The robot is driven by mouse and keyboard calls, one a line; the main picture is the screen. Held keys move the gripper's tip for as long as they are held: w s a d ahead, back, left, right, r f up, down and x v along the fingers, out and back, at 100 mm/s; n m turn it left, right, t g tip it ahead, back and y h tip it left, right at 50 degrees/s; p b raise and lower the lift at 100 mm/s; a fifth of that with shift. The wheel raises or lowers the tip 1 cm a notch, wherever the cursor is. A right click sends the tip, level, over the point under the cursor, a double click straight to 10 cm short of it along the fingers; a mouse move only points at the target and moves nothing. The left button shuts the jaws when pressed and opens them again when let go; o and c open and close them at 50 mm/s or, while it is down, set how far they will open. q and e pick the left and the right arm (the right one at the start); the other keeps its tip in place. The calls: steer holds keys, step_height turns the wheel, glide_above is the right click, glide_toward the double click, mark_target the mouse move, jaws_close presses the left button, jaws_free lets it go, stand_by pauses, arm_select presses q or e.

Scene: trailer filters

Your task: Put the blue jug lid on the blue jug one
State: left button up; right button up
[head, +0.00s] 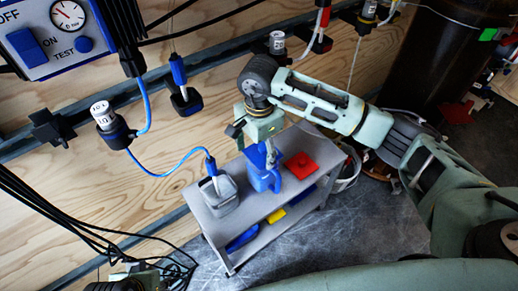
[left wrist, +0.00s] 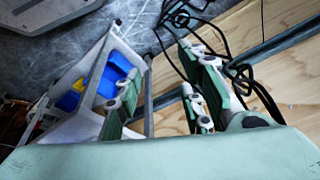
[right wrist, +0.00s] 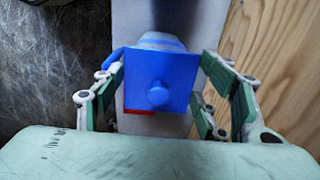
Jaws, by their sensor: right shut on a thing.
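My right gripper (head: 262,143) is shut on the blue jug lid (right wrist: 158,84), a square plate with a round knob facing the right wrist camera. The fingers (right wrist: 160,90) hold the lid by two opposite sides. In the head view the lid (head: 256,156) is right above the blue jug (head: 263,180), which stands on the cart's top. The right wrist view shows part of the jug (right wrist: 160,40) behind the lid; I cannot tell whether they touch. My left gripper (left wrist: 165,100) is open and empty, away from the jug.
The grey cart (head: 262,230) stands by the plywood wall. On its top are a grey container (head: 220,196) with a blue hose in it and a red square piece (head: 300,165). Blue and yellow pieces lie on the lower shelf. Black cables (head: 60,215) hang at the left.

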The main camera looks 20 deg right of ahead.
arm_select(q)
steer(key=shift+r, duration=0.15)
arm_select(e)
steer(key=shift+f, duration=0.1)
arm_select(q)
steer(key=shift+s+r, duration=0.1)
steer(key=shift+r, duration=0.15)
steer(key=shift+s+a+r, duration=0.1)
steer(key=shift+r, duration=0.05)
steer(key=shift+r, duration=0.15)
arm_select(e)
steer(key=shift+f, duration=0.1)
stand_by(0.5)
arm_select(q)
steer(key=shift+s, duration=0.1)
